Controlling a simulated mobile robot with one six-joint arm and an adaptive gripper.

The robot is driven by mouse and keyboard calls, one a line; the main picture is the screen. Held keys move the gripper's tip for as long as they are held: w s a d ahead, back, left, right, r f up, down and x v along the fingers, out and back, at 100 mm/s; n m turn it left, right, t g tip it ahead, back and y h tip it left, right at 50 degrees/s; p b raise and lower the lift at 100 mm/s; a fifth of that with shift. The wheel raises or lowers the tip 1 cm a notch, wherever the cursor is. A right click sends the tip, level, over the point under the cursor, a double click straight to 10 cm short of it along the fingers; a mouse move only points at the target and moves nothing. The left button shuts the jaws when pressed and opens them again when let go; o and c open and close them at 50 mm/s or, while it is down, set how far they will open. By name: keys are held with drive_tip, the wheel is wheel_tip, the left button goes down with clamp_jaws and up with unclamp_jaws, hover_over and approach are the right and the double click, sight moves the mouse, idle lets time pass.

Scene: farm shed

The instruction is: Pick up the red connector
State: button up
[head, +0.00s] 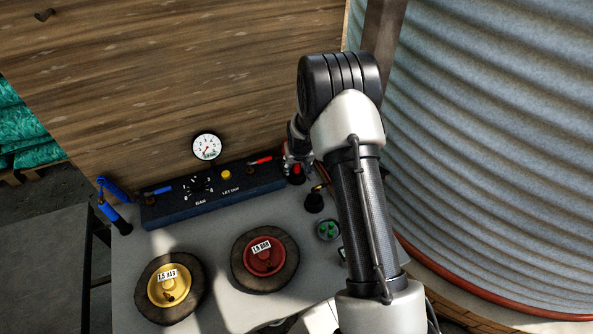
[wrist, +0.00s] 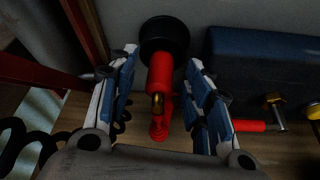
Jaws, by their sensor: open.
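The red connector (wrist: 161,78) stands in a black round holder (wrist: 164,36) in the wrist view, with a brass tip and a red hose end. My gripper (wrist: 162,75) is open, with one blue-padded finger on each side of the connector. I cannot tell whether either finger touches it. In the head view, my gripper (head: 297,160) is at the right end of the dark control box, mostly hidden by my arm. A small part of the red connector (head: 297,171) shows below it there.
The dark blue control box (head: 215,196) has a dial, a yellow button, and blue and red fittings. A gauge (head: 206,147) is behind it. Yellow (head: 170,287) and red (head: 264,256) wheels lie in front. A blue connector (head: 108,210) stands at left. Corrugated metal rises at right.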

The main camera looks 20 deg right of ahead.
drive_tip(key=shift+w+f, duration=0.15)
drive_tip(key=shift+f, duration=0.1)
drive_tip(key=shift+c, duration=0.2)
clamp_jaws()
